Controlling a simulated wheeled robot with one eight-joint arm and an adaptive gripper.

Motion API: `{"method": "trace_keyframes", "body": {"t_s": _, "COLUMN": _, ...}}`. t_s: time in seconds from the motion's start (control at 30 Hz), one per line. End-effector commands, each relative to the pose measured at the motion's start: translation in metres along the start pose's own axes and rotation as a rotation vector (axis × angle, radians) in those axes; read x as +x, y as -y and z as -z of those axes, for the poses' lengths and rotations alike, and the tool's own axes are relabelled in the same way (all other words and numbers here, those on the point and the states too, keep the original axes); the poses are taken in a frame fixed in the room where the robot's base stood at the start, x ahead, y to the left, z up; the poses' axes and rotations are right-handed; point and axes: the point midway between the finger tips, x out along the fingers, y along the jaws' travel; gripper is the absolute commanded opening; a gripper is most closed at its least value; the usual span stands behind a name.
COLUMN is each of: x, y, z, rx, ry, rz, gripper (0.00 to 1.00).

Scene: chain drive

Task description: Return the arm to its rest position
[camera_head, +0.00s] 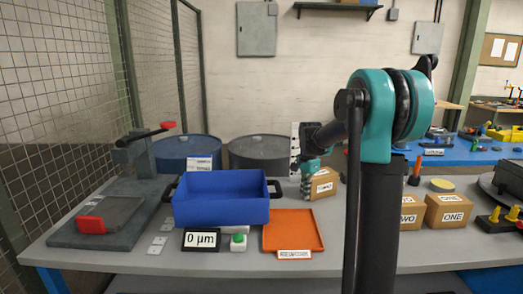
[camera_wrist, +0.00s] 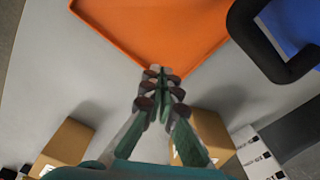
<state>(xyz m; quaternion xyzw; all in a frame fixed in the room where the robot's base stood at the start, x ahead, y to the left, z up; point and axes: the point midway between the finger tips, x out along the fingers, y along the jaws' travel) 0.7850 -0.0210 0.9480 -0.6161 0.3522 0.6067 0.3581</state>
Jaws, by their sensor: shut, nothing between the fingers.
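My gripper (camera_wrist: 161,72) is shut and empty in the wrist view, its fingertips together above the grey table near the edge of the orange tray. In the head view my gripper (camera_head: 306,195) hangs from my arm over the table, in front of a cardboard box (camera_head: 323,185), between the blue bin and my arm's dark column. The teal joint of my arm (camera_head: 385,105) stands high at the right of the middle. My arm is bent, with its far links reaching left and down.
A blue bin (camera_head: 222,210), an orange tray (camera_head: 293,230), a 0 µm display (camera_head: 201,240) and a grey press-like fixture (camera_head: 135,155) share the table. Boxes marked TWO (camera_head: 407,215) and ONE (camera_head: 448,212) stand at right. Bare tabletop (camera_head: 335,245) lies right of the tray.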

Motion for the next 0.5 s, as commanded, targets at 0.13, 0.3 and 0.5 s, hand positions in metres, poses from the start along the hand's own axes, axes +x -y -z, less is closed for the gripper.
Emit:
{"method": "trace_keyframes", "body": {"t_s": 0.13, "x": 0.002, "y": -0.014, "z": -0.006, "rx": -0.049, "ry": -0.008, "rz": 0.015, "gripper": 0.0}}
{"method": "trace_keyframes", "body": {"t_s": 0.3, "x": 0.007, "y": -0.034, "z": -0.015, "rx": -0.131, "ry": -0.023, "rz": 0.038, "gripper": 0.0}}
{"method": "trace_keyframes", "body": {"t_s": 0.5, "x": 0.017, "y": -0.07, "z": -0.031, "rx": -0.271, "ry": -0.054, "rz": 0.076, "gripper": 0.0}}
